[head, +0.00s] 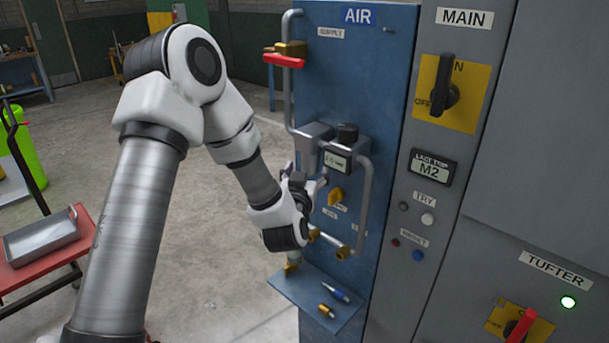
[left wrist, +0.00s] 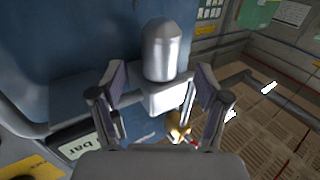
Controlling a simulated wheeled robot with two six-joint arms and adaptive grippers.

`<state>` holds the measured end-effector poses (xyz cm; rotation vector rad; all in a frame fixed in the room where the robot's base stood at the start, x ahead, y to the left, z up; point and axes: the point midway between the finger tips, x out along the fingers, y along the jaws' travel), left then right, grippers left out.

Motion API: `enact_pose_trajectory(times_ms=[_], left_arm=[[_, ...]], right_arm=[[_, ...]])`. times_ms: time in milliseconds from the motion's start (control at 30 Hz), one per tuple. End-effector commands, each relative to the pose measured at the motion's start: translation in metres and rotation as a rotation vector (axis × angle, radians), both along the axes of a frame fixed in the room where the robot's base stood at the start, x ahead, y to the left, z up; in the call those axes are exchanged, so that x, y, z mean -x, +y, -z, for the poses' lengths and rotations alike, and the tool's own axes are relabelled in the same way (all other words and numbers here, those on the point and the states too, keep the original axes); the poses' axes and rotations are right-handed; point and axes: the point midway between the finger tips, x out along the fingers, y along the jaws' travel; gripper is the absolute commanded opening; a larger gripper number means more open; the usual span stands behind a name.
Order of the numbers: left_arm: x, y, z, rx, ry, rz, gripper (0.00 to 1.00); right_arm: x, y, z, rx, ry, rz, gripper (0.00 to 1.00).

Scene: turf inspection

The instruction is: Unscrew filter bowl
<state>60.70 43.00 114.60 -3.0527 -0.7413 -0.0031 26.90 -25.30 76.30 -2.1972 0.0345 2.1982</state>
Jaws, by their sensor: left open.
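The filter bowl (left wrist: 166,48) is a smooth silver cylinder with a rounded end in the left wrist view. It joins a pale grey filter head (left wrist: 165,98), which is the grey block on the blue air panel (head: 314,132) in the head view. My left gripper (head: 306,179) is open just below the filter head. In the left wrist view its two fingers (left wrist: 158,75) stand on either side of the bowl, with gaps visible between fingers and bowl. In the head view the gripper and wrist hide most of the bowl. My right gripper is not in view.
A pressure gauge (head: 337,161) and grey pipe (head: 363,205) are right of the filter. A red-handled supply valve (head: 284,60) is above. A small blue shelf (head: 300,293) below holds a pen (head: 335,290) and brass fitting (head: 326,311). A red cart (head: 75,243) stands left.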

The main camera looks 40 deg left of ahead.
Motion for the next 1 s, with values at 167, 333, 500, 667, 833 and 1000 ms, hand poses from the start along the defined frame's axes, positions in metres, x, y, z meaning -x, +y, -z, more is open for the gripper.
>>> enact_pose_trajectory(times_ms=[167, 333, 500, 667, 833, 1000], left_arm=[[-0.030, 0.016, -0.003, -0.001, 0.000, -0.001, 0.75], [-0.047, 0.024, -0.001, 0.000, 0.002, 0.000, 0.75], [-0.050, 0.025, 0.000, 0.000, 0.002, 0.001, 0.75], [-0.049, 0.025, 0.000, 0.000, 0.002, 0.001, 0.51], [-0.049, 0.025, 0.000, 0.000, 0.002, 0.001, 0.07], [-0.049, 0.025, 0.000, 0.000, 0.001, 0.001, 0.06]], right_arm=[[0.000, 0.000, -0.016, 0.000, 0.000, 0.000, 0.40], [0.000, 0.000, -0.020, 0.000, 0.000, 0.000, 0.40], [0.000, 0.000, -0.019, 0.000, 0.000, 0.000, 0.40], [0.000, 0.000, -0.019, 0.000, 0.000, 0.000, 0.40], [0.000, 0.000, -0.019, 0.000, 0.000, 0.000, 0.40], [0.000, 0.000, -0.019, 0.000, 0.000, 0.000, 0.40]])
